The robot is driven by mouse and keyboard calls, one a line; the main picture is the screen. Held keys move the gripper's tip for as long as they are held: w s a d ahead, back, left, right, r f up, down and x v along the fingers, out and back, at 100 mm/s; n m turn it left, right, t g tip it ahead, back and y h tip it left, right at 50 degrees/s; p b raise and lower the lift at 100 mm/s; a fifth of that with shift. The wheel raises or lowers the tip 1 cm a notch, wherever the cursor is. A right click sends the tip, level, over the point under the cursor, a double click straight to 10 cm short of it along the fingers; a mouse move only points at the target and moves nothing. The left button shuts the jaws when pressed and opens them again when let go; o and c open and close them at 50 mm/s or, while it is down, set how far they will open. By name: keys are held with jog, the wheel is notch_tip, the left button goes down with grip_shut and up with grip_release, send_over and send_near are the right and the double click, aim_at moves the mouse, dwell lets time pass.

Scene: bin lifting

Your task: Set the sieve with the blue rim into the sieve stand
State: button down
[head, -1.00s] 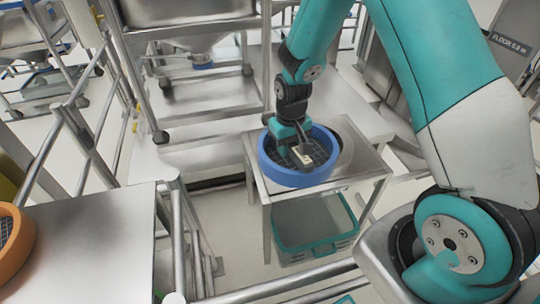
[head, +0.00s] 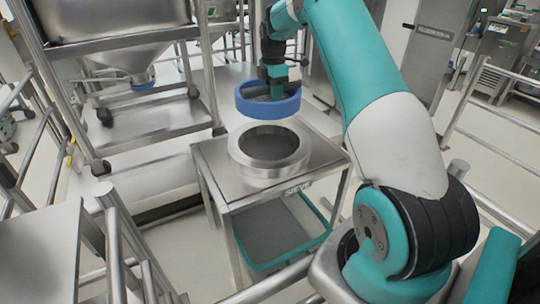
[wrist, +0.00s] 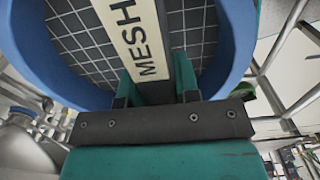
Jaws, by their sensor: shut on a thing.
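The sieve with the blue rim (head: 268,106) hangs in the air above and behind the sieve stand. My gripper (head: 275,92) is shut on the sieve's pale bar, which is lettered MESH. The wrist view shows this bar (wrist: 135,35) between the fingers, with the grid mesh and blue rim (wrist: 38,25) around it. The sieve stand is a round steel ring (head: 268,168) with a dark opening, fixed on a small steel table. The sieve is apart from the ring, and its rim looks roughly level in the head view.
A teal-edged bin (head: 275,240) stands under the steel table (head: 225,180). A steel frame with a hopper (head: 110,60) stands at the left and back. Railings (head: 120,240) run along the left front, beside another steel table (head: 40,235).

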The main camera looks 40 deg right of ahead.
notch_tip(320, 180, down, 20)
jog(key=shift+d+r+b, duration=0.1)
jog(key=shift+r+b, duration=0.15)
jog(key=shift+b, duration=0.65)
jog(key=shift+f, duration=0.1)
jog(key=c, duration=0.8)
grip_release()
jog(key=shift+c, duration=0.2)
